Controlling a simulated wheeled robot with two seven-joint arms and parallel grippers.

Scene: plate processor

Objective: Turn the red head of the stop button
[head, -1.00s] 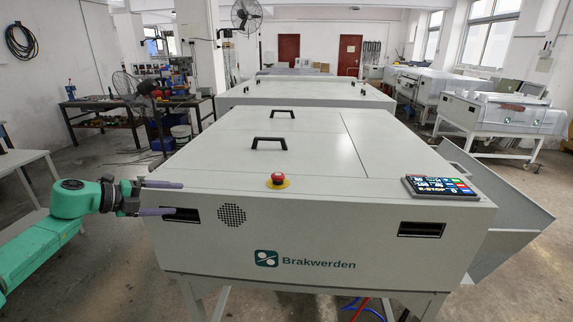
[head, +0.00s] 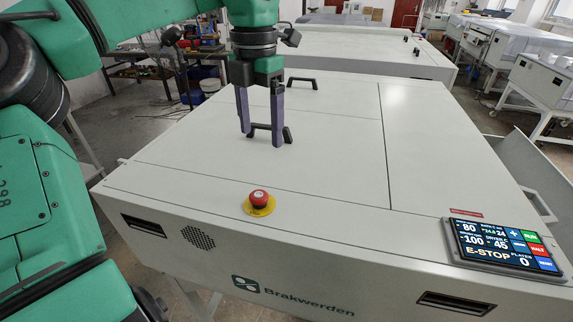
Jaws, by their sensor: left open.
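The stop button has a red head (head: 259,197) on a yellow base disc (head: 259,208). It sits on the front part of the white machine's top, left of centre in the head view. My left gripper (head: 261,138) points down with two dark purple fingers spread apart, open and empty. It is above the machine's top, behind the button and apart from it. It overlaps the near black handle (head: 288,136) in the picture; whether it touches the handle I cannot tell. My right gripper is not in view.
The white machine top (head: 330,180) is broad and flat, clear around the button. A second black handle (head: 302,81) stands farther back. A control panel (head: 501,247) reading E-STOP is at the front right corner. Another white machine (head: 385,55) stands behind.

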